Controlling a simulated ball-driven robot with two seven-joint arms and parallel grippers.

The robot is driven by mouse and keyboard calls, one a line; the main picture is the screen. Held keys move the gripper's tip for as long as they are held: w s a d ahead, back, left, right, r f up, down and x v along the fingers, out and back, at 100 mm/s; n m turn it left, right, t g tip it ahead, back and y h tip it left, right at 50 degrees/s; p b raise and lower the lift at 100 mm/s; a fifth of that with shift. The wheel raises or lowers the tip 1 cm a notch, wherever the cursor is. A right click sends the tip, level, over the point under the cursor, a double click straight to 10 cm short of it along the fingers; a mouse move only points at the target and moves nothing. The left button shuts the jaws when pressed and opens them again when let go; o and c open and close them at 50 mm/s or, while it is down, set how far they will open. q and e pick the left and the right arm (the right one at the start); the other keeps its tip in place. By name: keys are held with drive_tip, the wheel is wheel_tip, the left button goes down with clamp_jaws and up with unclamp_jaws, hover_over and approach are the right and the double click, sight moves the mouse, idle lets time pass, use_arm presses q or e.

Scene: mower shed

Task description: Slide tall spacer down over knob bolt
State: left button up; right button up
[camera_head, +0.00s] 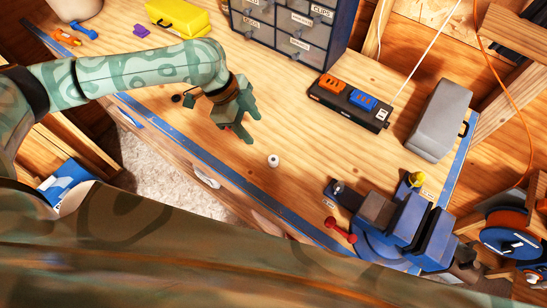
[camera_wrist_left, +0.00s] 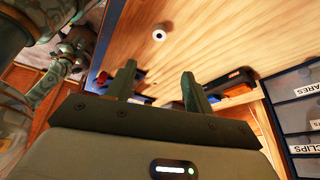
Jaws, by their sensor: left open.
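A small white round spacer with a dark hole (camera_head: 273,160) stands on the wooden bench top near its front edge. It also shows at the top of the left wrist view (camera_wrist_left: 159,35). My left gripper (camera_head: 247,135) is open and empty, above the bench, up and left of the spacer in the head view. Its two fingers (camera_wrist_left: 157,82) are apart with nothing between them in the wrist view. A yellow knob (camera_head: 416,179) stands beside the blue vise; I cannot tell whether it is the bolt's knob. A small round metal piece (camera_head: 338,187) sits on a dark plate by the vise.
The blue vise (camera_head: 404,222) with a red-ended handle is at the bench's right end. A black box with orange and blue parts (camera_head: 349,101), a grey case (camera_head: 440,118) and a drawer cabinet (camera_head: 293,25) line the back. The bench around the spacer is clear.

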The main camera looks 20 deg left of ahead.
use_arm(q)
drive_tip(key=a, duration=0.1)
drive_tip(key=b, duration=0.1)
hover_over(270, 158)
drive_tip(key=a, duration=0.2)
wheel_tip(270, 158, down, 9)
drive_tip(key=shift+d+f, duration=0.1)
drive_tip(key=shift+b+x, duration=0.3)
drive_tip(key=shift+x, duration=2.5)
drive_tip(key=shift+s+f, duration=0.1)
drive_tip(key=shift+s, duration=0.1)
drive_tip(key=c, duration=1)
